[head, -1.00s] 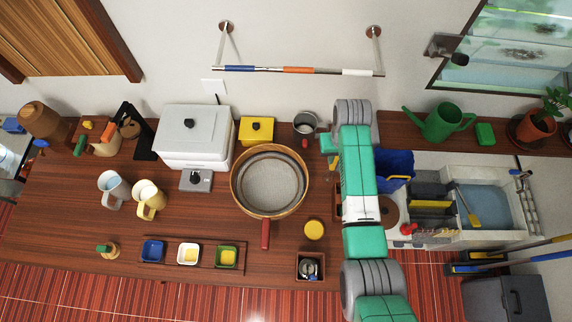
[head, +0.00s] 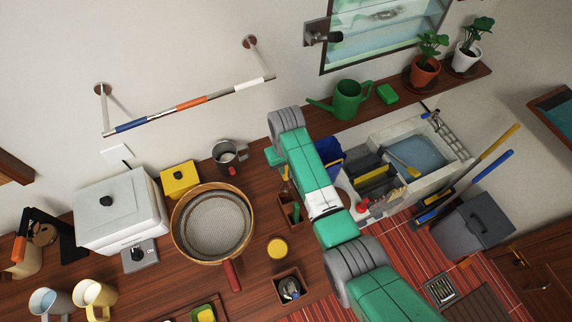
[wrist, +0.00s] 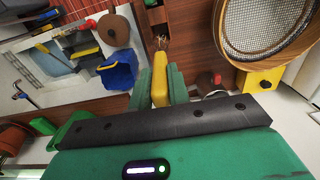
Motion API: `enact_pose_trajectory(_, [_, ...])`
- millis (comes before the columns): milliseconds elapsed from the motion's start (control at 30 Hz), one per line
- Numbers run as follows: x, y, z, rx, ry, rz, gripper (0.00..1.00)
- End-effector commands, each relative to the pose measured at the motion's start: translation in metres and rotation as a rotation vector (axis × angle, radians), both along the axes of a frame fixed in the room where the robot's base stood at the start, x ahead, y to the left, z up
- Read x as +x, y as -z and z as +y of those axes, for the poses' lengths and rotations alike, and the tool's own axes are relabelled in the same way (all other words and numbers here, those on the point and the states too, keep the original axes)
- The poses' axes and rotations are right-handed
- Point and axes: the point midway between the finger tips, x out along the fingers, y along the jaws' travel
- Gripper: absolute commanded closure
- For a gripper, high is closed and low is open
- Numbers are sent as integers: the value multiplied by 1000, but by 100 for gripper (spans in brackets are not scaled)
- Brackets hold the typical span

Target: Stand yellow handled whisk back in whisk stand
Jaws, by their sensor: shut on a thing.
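My gripper (wrist: 160,86) is shut on the yellow handle of the whisk (wrist: 160,72), which lies between the two green fingers in the wrist view. Wire loops show just past the handle, pointing toward a wooden box with compartments (wrist: 154,16), which looks like the whisk stand. I cannot tell whether the wires touch it. In the head view this wooden box (head: 284,212) stands on the counter beside my arm, with a green item in it. My arm hides most of the gripper and whisk there.
A sieve on a wooden-rimmed pan (head: 213,224), a metal mug (head: 228,156) and a yellow lidded box (head: 179,179) stand left of my arm. A yellow disc (head: 277,249) and a small wooden box (head: 289,288) lie nearer. A blue bin (head: 328,158) and sink (head: 415,152) are right.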

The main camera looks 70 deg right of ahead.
Motion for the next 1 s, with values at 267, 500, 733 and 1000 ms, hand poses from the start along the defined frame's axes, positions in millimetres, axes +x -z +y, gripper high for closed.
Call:
enact_pose_trajectory(267, [0,31,0,0,0,0,100])
enact_pose_trajectory(500, [0,54,0,1,-1,0,100])
enact_pose_trajectory(733, [1,76,1,1,-1,0,100])
enact_pose_trajectory(1000, [1,100,0,1,-1,-1,100])
